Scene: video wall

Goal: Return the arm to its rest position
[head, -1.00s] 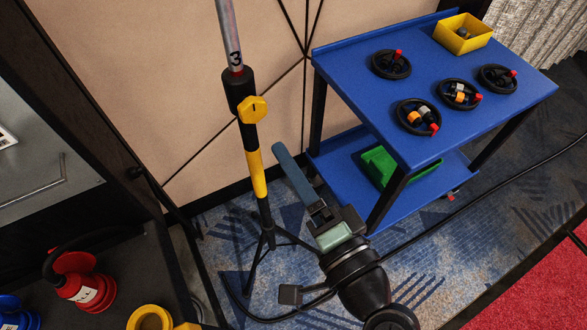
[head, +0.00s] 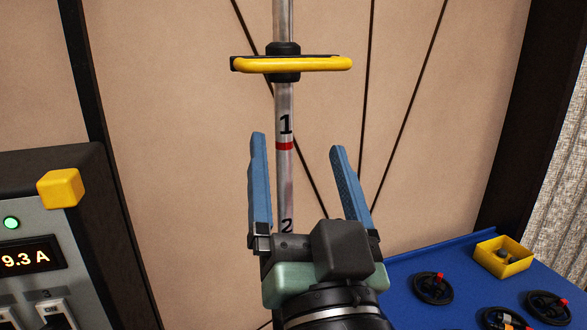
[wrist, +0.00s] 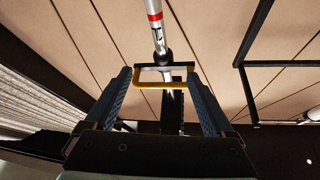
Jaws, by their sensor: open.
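My gripper (head: 297,143) is open, its two blue fingers pointing up in the head view, with nothing held between them. Behind the fingers stands a silver pole (head: 285,185) with a red band and the marks 1 and 2. A yellow handle (head: 293,64) on a black collar crosses the pole above the fingertips. In the wrist view the fingers (wrist: 160,78) stand apart on either side of a yellow-edged frame (wrist: 165,85) on the pole; I cannot tell how far away it is. The pole's foot is hidden.
A blue cart (head: 415,268) at lower right carries black rings and a yellow bin (head: 503,257). At left is a grey panel (head: 75,237) with a green light, a 9.3 A display and a yellow cube (head: 60,188) at its corner. A beige wall fills the back.

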